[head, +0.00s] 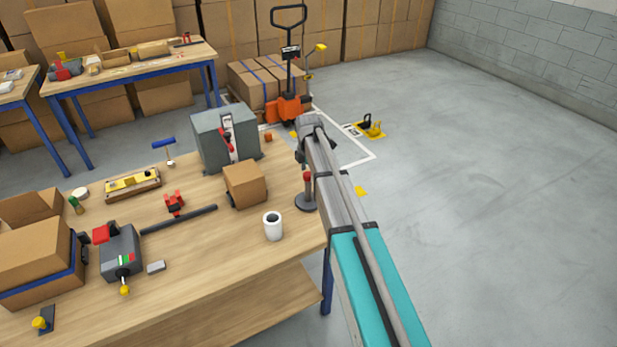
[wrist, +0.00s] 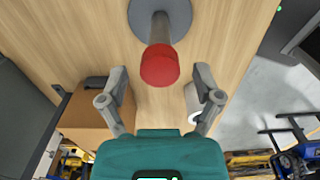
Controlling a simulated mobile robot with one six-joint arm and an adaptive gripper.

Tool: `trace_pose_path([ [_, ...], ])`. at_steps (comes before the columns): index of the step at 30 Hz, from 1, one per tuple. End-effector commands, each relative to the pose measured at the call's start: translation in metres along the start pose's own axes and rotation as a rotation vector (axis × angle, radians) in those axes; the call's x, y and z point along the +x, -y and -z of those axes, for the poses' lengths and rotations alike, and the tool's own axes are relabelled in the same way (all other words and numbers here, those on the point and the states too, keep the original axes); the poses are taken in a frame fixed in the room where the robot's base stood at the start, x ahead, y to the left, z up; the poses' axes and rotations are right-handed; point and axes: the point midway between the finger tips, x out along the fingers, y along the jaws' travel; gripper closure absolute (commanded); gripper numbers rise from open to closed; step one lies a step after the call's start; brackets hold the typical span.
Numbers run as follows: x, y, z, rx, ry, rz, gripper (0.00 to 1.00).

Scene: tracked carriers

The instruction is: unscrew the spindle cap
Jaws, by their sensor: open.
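A spindle (head: 306,202) with a round grey base stands upright near the right edge of the wooden bench, with a red cap (head: 307,176) on top. In the wrist view the red cap (wrist: 160,65) shows from above, over its grey post and disc base (wrist: 143,15). My gripper (wrist: 160,84) is open and empty, its two fingers spread left and right, with the cap near the gap between the tips. I cannot tell the height between tips and cap. In the head view my arm mostly hides the gripper.
A white roll (head: 273,229) and a small cardboard box (head: 246,186) stand close by on the bench (head: 215,265). A grey machine (head: 222,140) with a red lever stands behind the box. Open floor (head: 480,180) lies to the right.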

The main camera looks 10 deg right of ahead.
Motion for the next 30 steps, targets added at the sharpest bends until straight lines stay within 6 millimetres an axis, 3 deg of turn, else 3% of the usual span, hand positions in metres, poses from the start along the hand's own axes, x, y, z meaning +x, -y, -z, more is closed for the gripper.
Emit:
trace_pose_path([
  [14, 0.0, 0.0, 0.0, 0.057, 0.0, 0.0, 0.17],
  [30, 0.0, 0.0, 0.0, 0.472, 0.0, 0.0, 0.17],
])
